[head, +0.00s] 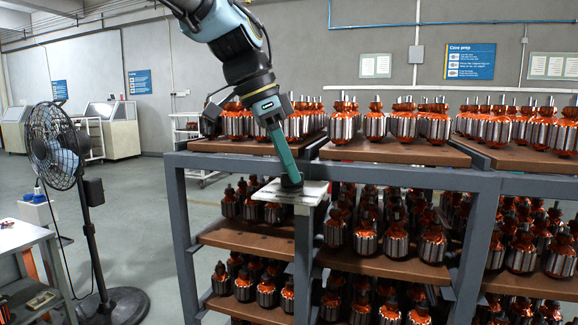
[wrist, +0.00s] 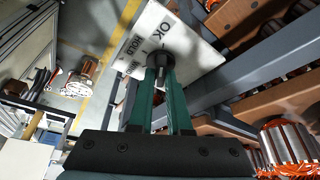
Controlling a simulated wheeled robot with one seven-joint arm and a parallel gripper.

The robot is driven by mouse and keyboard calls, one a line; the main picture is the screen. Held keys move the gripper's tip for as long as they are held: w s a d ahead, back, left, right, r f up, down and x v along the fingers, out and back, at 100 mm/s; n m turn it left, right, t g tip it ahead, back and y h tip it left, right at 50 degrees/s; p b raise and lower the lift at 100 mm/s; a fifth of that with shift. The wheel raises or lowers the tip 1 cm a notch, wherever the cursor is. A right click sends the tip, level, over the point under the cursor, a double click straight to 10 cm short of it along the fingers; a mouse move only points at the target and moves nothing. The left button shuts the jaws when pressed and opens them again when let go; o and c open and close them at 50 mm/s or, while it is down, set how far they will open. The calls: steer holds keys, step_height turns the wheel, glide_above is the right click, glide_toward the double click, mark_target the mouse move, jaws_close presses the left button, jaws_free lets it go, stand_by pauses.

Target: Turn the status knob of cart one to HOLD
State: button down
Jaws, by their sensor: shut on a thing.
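The status knob (wrist: 158,58) is dark and round and sits on a pale square plate (wrist: 190,37) with printed labels. In the wrist view I read OK near the plate's top and HOLD to its left; a third label lower left is hard to read. My gripper (wrist: 160,74) has its two green fingers closed on the knob, and they hide part of it. I cannot tell which label the knob points to. In the head view my gripper (head: 290,174) reaches down onto the knob on the plate (head: 309,193), at the front of the grey cart (head: 182,215).
The cart's brown shelves (head: 250,238) hold rows of copper-wound armatures (head: 403,124), close to the right of my arm. A black pedestal fan (head: 55,145) and a white table (head: 22,235) stand to the left. Open floor (head: 135,215) lies between fan and cart.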

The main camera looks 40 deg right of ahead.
steer(key=n+t, duration=0.1)
steer(key=n, duration=0.2)
steer(key=n+t+b, duration=0.1)
steer(key=n, duration=0.1)
steer(key=shift+s+n, duration=0.2)
steer(key=shift+n, duration=0.2)
steer(key=n+t, duration=0.2)
steer(key=n, duration=0.3)
steer(key=shift+s+n, duration=0.1)
steer(key=shift+n, duration=0.2)
steer(key=shift+t, duration=0.3)
steer(key=shift+y, duration=0.3)
steer(key=c, duration=0.9)
jaws_free()
steer(key=shift+o, duration=0.2)
steer(key=b+v, duration=0.1)
steer(key=v, duration=0.9)
steer(key=shift+a+r, duration=0.2)
steer(key=shift+r, duration=0.15)
